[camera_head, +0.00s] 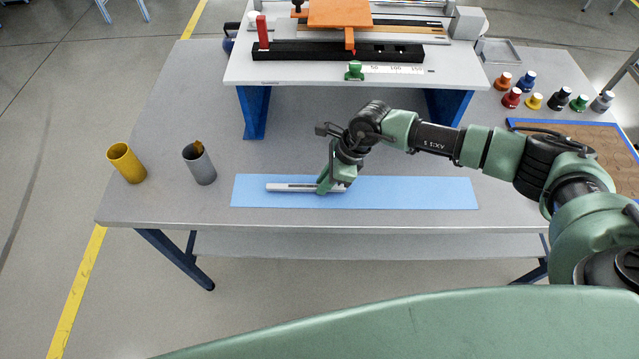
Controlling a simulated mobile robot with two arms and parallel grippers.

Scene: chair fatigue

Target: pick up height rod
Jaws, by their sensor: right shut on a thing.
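The height rod (290,187) is a thin light-grey bar with a dark line along it. It lies lengthwise on, or just above, the blue mat (420,193) near the table's front edge; I cannot tell whether it touches the mat. My right gripper (325,187) comes down from above and is shut on the rod near its right end. The fingers hide part of the rod there. My left gripper is not in view.
A yellow cup (126,162) and a grey cup (199,164) stand left of the mat. A raised platform (290,75) with a fixture stands behind. Several coloured knobs (534,100) and a brown blue-edged board (590,150) are at the right.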

